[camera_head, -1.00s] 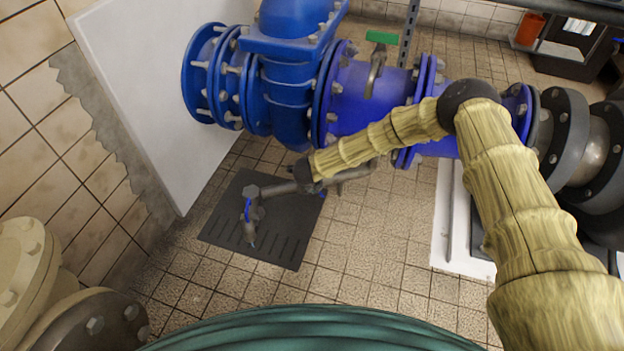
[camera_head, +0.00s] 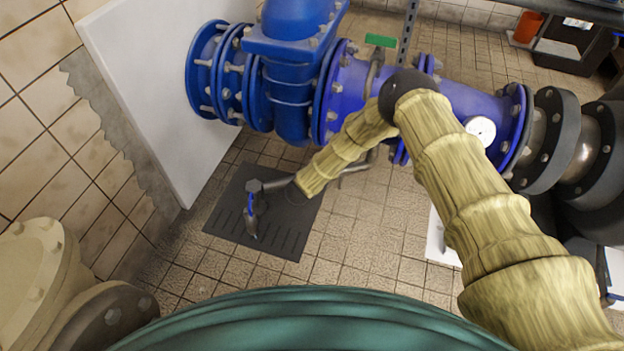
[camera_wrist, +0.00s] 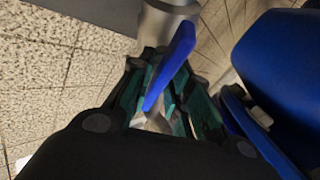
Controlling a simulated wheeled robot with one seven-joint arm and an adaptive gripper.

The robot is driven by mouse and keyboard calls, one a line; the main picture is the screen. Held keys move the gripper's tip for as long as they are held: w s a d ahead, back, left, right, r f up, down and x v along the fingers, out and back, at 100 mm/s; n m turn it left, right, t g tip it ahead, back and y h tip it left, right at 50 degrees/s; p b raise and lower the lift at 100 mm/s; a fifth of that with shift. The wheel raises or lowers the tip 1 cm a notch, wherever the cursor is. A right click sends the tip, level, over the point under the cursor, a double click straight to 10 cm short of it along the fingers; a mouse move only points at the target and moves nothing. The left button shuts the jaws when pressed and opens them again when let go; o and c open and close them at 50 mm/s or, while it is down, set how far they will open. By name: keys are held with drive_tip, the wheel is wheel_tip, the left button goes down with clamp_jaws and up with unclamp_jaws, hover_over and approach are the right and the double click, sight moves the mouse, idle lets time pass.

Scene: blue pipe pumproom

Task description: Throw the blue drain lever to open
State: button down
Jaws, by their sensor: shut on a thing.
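The blue drain lever (camera_wrist: 172,58) is a flat blue bar in the wrist view. It runs slantwise from beside a metal fitting (camera_wrist: 165,20) down between the green-padded fingers of my gripper (camera_wrist: 158,105). The gripper is shut on the lever.
The large blue pipe (camera_head: 350,90) with bolted flanges runs behind my arm; a green handle (camera_head: 381,41) stands on it. A dark floor mat (camera_head: 228,215) lies below the spout. A white panel (camera_head: 150,90) stands at left. Tiled floor (camera_head: 365,240) is open in front.

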drive_tip(key=shift+n+t, duration=0.3)
drive_tip(key=shift+n, duration=0.3)
idle(1.0)
drive_tip(key=c, duration=1.5)
unclamp_jaws()
drive_tip(key=v, duration=1.2)
